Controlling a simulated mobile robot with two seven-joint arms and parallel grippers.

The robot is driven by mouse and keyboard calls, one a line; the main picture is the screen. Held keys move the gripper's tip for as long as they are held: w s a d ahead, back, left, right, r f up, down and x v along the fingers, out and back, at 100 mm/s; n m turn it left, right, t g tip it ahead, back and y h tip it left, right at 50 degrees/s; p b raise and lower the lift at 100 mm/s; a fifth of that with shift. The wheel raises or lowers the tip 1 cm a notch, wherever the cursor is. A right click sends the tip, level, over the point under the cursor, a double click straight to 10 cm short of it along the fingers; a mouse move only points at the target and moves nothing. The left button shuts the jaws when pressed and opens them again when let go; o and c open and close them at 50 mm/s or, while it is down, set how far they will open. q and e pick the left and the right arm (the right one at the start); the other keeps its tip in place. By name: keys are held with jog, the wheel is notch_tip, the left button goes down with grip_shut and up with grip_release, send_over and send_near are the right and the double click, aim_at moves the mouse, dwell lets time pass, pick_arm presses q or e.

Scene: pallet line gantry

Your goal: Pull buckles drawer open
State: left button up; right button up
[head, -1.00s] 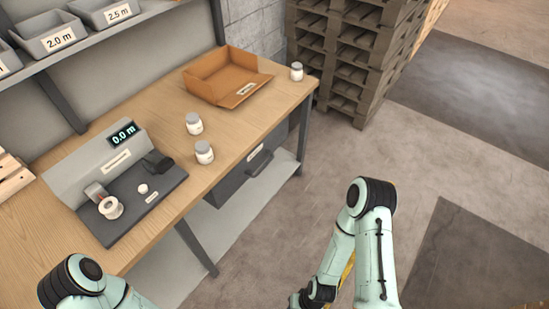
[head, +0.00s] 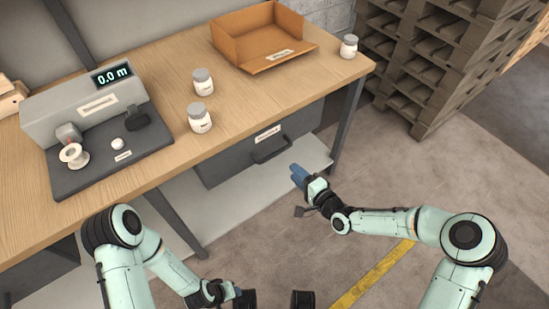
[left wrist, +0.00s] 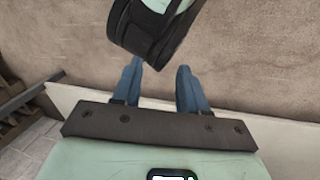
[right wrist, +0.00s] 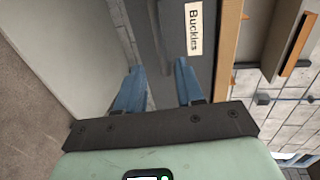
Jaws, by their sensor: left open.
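The buckles drawer (head: 232,156) is a dark grey front under the workbench, with a white label and a dark bar handle (head: 272,152). It looks shut. In the right wrist view its label (right wrist: 194,28) reads "Buckles". My right gripper (head: 295,171) is just in front of and below the handle, apart from it in the head view. Its blue fingers (right wrist: 158,68) are spread toward the drawer front; the wrist view does not clearly show the handle between them. My left gripper (head: 237,291) is low near the bottom edge, open and empty, fingers apart (left wrist: 160,68) over the floor.
A pale lower shelf (head: 225,203) and dark legs stand below. Stacked pallets (head: 425,70) stand right; floor in front is clear.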

aim_at(274, 153)
pick_arm(q)
jog(key=shift+t+y, duration=0.4)
jog(key=shift+t, duration=0.3)
jog(key=w+f, duration=0.1)
jog(key=w+a+f+b, duration=0.1)
jog(key=w+a+b, duration=0.1)
jog(key=w, duration=0.1)
jog(key=shift+w+f, duration=0.1)
jog(key=shift+f, duration=0.3)
pick_arm(e)
jog(key=x, duration=1.2)
jog(key=shift+w+a+f, duration=0.15)
jog(key=shift+a, duration=0.05)
jog(key=shift+c, duration=0.3)
grip_shut()
